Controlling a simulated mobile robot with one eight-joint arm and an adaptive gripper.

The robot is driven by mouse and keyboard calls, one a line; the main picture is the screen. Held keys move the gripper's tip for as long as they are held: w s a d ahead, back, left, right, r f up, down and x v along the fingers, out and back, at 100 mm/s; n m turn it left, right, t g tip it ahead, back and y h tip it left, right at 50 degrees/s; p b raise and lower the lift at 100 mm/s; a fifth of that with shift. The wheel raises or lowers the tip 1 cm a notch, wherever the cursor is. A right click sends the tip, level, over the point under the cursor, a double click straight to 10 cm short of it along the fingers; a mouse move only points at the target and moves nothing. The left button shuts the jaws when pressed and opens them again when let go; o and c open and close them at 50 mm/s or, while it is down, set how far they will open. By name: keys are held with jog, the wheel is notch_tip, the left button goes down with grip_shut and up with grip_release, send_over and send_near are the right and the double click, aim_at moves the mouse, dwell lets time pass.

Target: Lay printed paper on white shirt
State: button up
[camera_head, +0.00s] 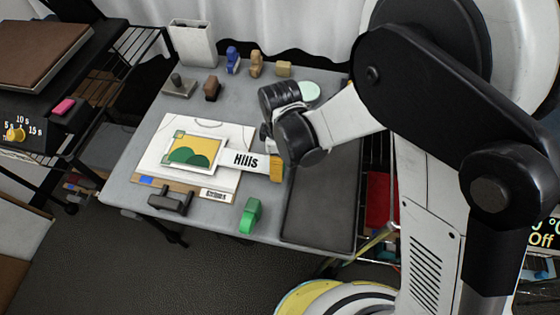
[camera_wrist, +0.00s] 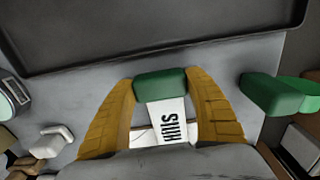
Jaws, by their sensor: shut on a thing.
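The printed paper (camera_head: 205,143) is a white-bordered sheet with a yellow and green hill picture. It lies over the white shirt (camera_head: 236,132) on the grey table; I cannot tell if it touches the cloth. A white strip marked "Hills" (camera_head: 243,160) runs from its right side to my gripper (camera_head: 276,168). In the wrist view, my gripper's yellow fingers (camera_wrist: 160,95) are closed on the green end piece (camera_wrist: 160,84) of this strip. The strip (camera_wrist: 168,122) runs down between the fingers. The far finger is mostly hidden in the head view.
A dark tray (camera_head: 320,212) lies on the table's right side. A green object (camera_head: 250,215) and a dark handled tool (camera_head: 171,201) stand near the front edge. Several small items and a white bin (camera_head: 193,45) stand at the back. A black shelf is left of the table.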

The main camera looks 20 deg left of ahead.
jog(key=shift+f+b, duration=0.55)
jog(key=shift+f, duration=0.05)
jog(key=o, duration=1.3)
jog(key=shift+c, duration=0.2)
jog(key=shift+r, duration=0.1)
